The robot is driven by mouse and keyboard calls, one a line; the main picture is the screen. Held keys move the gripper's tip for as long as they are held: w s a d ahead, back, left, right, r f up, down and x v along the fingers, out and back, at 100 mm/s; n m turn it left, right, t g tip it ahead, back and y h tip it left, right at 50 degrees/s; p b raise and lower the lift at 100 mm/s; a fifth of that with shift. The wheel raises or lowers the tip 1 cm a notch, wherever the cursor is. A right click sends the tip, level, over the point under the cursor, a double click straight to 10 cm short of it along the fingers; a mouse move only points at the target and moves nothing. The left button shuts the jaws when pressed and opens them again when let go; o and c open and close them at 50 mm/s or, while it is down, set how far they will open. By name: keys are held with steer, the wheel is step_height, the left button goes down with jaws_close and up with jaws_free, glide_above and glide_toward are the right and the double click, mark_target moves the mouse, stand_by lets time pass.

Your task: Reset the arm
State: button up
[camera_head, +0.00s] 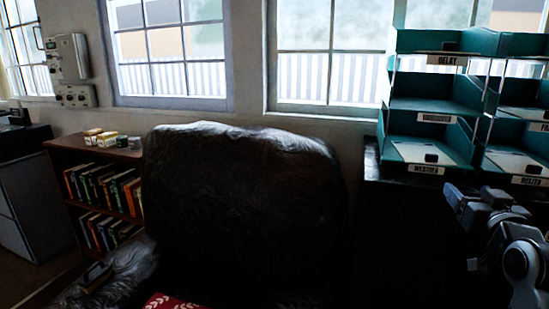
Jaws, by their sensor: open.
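My arm (522,262) shows at the lower right of the head view, its white and grey links partly cut off by the picture's edge. My gripper (456,199) is at the arm's upper left end, dark grey and small in the view. It is open, and I see nothing held in it. It appears in front of the dark surface under the teal trays, just below their lowest row. The gap between its fingers is hard to make out.
Teal labelled letter trays (432,97) stand at the right. A large black leather chair (240,210) fills the middle, with a red patterned item (172,302) at the bottom edge. A bookshelf (70,148) stands left, below white wall boxes (68,55). Windows line the wall.

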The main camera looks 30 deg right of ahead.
steer(key=s+a+f+n+t+y, duration=0.1)
steer(key=s+a+f+y, duration=0.1)
steer(key=a+f, duration=0.45)
steer(key=s+a+f+n+y, duration=0.2)
steer(key=a+f, duration=0.1)
steer(key=a, duration=0.7)
steer(key=s+a+f+n+t+y, duration=0.1)
steer(key=s+a+f+y, duration=0.1)
steer(key=a+f, duration=0.45)
steer(key=s+a+r+n+y, duration=0.1)
steer(key=s+a+n+y, duration=0.3)
steer(key=s+a, duration=1.2)
steer(key=shift+s+a+r+n+y, duration=0.2)
steer(key=shift+s+r+n+y, duration=0.1)
steer(key=shift+s+y, duration=0.85)
